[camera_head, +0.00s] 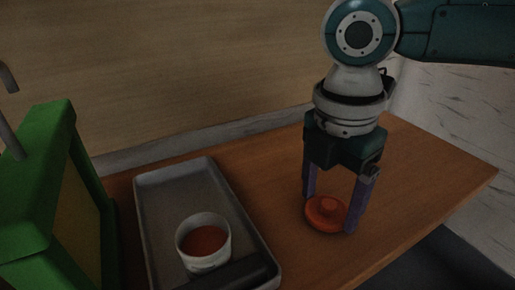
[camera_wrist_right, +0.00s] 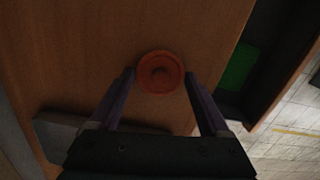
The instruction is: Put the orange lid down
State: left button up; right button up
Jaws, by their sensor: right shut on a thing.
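The orange lid (camera_head: 325,213) is a round disc with a raised knob, at the right part of the wooden table. My right gripper (camera_head: 331,214) points down, with its purple fingers on either side of the lid and shut on it. The lid also shows in the right wrist view (camera_wrist_right: 160,72), between the fingertips of my right gripper (camera_wrist_right: 159,74). It is at or very close to the tabletop; I cannot tell whether it touches. My left gripper is not in view.
A grey tray (camera_head: 152,205) left of the lid holds a white cup (camera_head: 206,262) with orange-red contents and a dark object (camera_head: 238,274). A green frame (camera_head: 30,200) stands at the far left. The wooden table (camera_head: 430,165) is clear right of the lid.

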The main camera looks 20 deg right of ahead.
aim_at(324, 206)
jog(key=shift+f, duration=0.3)
jog(key=shift+f, duration=0.1)
jog(key=o, duration=1.1)
jog(key=r, duration=0.4)
jog(key=r+p, duration=0.1)
jog(key=r, duration=0.3)
jog(key=r+p, duration=0.1)
jog(key=r, duration=0.3)
jog(key=shift+a+r, duration=0.2)
jog(key=shift+a, duration=0.2)
